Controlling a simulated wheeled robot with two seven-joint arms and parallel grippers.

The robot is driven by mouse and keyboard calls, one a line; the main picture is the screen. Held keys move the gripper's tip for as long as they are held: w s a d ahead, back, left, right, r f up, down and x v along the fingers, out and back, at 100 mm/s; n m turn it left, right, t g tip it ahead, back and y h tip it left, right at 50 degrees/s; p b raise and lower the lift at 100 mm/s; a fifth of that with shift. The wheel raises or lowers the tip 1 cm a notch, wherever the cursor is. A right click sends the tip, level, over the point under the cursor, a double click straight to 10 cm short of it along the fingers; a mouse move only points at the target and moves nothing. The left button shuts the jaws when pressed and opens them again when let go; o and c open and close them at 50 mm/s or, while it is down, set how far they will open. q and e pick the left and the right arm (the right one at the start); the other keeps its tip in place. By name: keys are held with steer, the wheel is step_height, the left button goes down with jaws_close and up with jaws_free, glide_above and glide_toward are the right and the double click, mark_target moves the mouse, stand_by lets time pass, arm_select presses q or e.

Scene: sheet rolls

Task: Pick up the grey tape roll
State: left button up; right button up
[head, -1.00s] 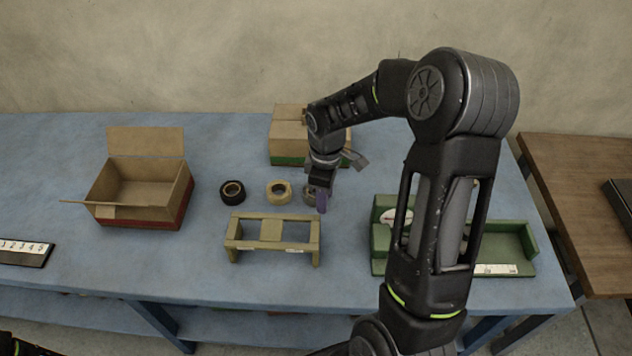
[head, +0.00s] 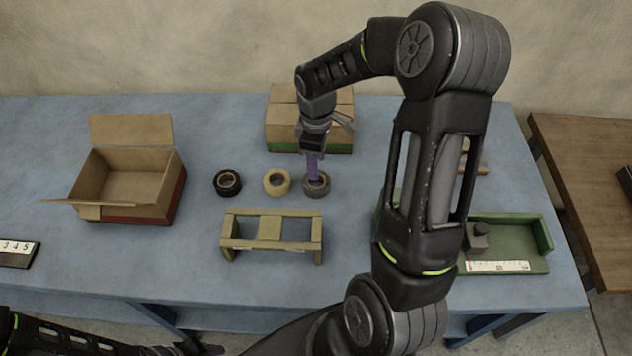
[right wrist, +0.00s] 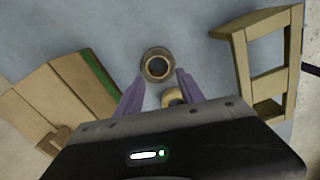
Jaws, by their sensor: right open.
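The grey tape roll (head: 318,192) lies flat on the blue table, at the right end of a row with a tan roll (head: 277,192) and a black roll (head: 228,193). My right gripper (head: 313,170) points down just over the grey roll's far side and hides part of it. In the right wrist view the purple fingers (right wrist: 161,80) are apart and empty, with the grey roll (right wrist: 144,67) just beyond their tips. The tan roll (right wrist: 170,97) shows partly between the fingers. My left arm shows at the lower left; its gripper (head: 195,349) is at the bottom edge, too cut off to read.
A wooden stand (head: 270,215) is in front of the rolls. A closed carton (head: 282,134) with a green band is behind them. An open carton (head: 170,200) stands left, a green tray (head: 543,235) right. The table between the rolls and the open carton is clear.

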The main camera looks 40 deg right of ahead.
mark_target(317, 184)
steer(key=o, duration=0.4)
step_height(317, 184, down, 2)
steer(key=shift+f+b, duration=0.2)
steer(key=shift+b, duration=0.7)
steer(key=shift+o, duration=0.9)
steer(key=shift+f, duration=0.2)
steer(key=o, duration=0.4)
steer(key=shift+r, duration=0.1)
steer(key=shift+c, duration=0.2)
steer(key=f+b, duration=0.4)
steer(key=f, duration=0.1)
steer(key=shift+w+d+f, duration=0.15)
steer(key=shift+d+f, duration=0.05)
steer(key=shift+r, duration=0.1)
steer(key=shift+c, duration=0.5)
